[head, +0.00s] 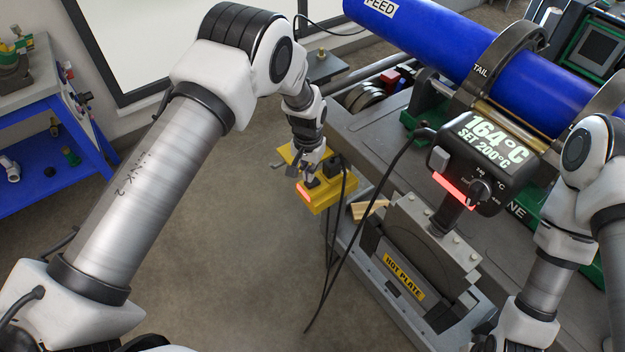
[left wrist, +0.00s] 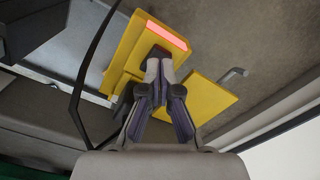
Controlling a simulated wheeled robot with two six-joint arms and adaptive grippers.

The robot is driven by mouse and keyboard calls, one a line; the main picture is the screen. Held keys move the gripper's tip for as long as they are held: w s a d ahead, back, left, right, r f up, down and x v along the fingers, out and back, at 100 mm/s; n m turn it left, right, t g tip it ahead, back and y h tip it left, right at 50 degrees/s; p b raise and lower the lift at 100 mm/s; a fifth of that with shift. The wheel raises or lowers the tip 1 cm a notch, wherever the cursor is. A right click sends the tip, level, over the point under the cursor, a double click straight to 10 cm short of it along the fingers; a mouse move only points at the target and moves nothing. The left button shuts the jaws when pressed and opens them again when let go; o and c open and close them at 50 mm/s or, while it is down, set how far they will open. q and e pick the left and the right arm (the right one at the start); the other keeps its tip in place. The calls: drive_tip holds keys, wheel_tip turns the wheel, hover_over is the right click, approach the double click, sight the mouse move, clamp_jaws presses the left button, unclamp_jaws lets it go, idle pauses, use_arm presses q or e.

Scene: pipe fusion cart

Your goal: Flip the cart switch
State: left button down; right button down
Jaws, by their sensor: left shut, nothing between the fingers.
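The cart switch is a yellow box (head: 343,193) on the left side of the cart, with a lit red strip (head: 304,191) on it. My left gripper (head: 312,180) is over the box, its fingers shut and empty. In the left wrist view the fingertips (left wrist: 158,66) are at a dark part on the yellow box (left wrist: 118,62), just beside the glowing strip (left wrist: 167,35). I cannot tell whether they touch it. The fingers hide part of the switch, and its lever position cannot be made out. My right arm shows at the right edge, its gripper out of frame.
Black cables (head: 345,240) hang from the box beside the cart. The hot plate (head: 405,277) stands to the right, below a display (head: 484,150) reading 164°C, set 200°C. A blue pipe (head: 450,45) lies clamped behind. The floor (head: 215,235) left of the cart is clear.

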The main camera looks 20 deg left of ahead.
use_arm(q)
drive_tip(key=shift+f+b, duration=0.9)
drive_tip(key=shift+f, duration=0.35)
idle(0.8)
drive_tip(key=shift+w+r+p, duration=0.1)
drive_tip(key=shift+r+p, duration=0.7)
drive_tip(key=shift+r, duration=0.1)
wheel_tip(320, 180, up, 5)
drive_tip(key=p, duration=0.3)
drive_tip(key=shift+r, duration=0.15)
